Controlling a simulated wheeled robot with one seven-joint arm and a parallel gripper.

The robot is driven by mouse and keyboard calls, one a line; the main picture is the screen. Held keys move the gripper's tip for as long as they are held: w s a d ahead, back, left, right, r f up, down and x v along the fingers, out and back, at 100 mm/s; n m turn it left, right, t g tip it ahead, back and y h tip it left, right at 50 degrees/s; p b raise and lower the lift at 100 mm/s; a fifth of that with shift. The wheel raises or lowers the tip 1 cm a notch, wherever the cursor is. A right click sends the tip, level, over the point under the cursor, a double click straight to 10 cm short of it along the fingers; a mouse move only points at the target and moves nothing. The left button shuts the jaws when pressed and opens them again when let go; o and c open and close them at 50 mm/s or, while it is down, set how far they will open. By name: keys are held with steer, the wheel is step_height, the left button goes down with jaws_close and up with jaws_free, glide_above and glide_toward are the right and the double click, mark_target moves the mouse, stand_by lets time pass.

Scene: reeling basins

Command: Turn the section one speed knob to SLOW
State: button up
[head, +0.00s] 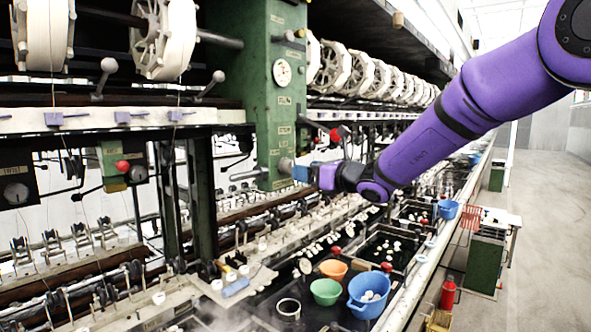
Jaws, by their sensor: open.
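A green machine column (262,75) stands in the middle of the head view. A small round grey knob (286,165) sits low on its right side, and I take it to be the speed knob. Its pointer and any SLOW marking are too small to read. My gripper (298,173) is at the end of the purple arm that reaches in from the upper right. Its blue fingers are open and close to the knob, just right of it. I cannot tell whether they touch it or are around it.
White reels (165,38) hang above.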

mark_target(288, 167)
steer(key=shift+x, duration=2.3)
steer(key=c, duration=0.9)
